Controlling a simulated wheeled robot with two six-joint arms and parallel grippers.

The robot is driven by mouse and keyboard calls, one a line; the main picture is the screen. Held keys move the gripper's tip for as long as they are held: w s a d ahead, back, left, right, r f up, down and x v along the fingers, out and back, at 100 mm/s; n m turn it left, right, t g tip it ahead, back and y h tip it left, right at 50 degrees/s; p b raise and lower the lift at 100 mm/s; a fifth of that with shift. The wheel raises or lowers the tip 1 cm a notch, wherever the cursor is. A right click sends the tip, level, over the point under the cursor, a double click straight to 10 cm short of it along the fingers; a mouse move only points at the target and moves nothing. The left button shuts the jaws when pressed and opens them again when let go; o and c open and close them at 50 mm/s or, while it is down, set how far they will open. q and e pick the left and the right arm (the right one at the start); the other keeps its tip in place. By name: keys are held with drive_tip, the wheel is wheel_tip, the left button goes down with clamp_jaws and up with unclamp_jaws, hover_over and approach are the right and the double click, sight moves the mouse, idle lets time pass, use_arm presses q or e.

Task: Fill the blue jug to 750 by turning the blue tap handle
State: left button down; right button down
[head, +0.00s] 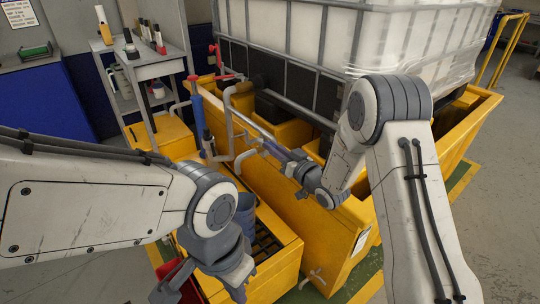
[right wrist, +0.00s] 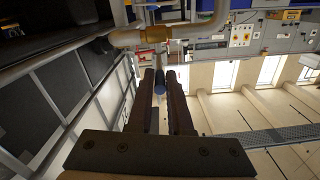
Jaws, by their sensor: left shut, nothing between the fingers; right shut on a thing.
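The blue jug (head: 246,214) stands over the dark grating of the lower yellow tray, partly hidden behind my left wrist. Its scale and the level inside cannot be read. My right gripper (head: 262,143) reaches in from the right at the pipework above the yellow bund. In the right wrist view its dark fingers (right wrist: 160,105) are shut on the blue tap handle (right wrist: 159,87). The handle lies below a brass valve body (right wrist: 155,36). My left gripper (head: 236,287) is shut and empty in front of the jug, low in the head view. No water stream can be made out.
A large white caged tank (head: 310,35) stands on the yellow bund (head: 320,245). Red-handled valves (head: 220,77) and pipes rise left of it. A grey trolley (head: 155,70) with bottles stands at the back left. Clear floor (head: 500,190) lies on the right.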

drive_tip(key=shift+d, duration=0.1)
idle(0.6)
drive_tip(key=m+t+h, duration=0.1)
drive_tip(key=h, duration=0.1)
drive_tip(key=a+m+t+h+b, duration=0.1)
drive_tip(key=h, duration=0.1)
drive_tip(key=s+a+m+h+b, duration=0.1)
drive_tip(key=m+h, duration=0.1)
drive_tip(key=shift+a+t, duration=0.2)
drive_tip(key=shift+t, duration=0.2)
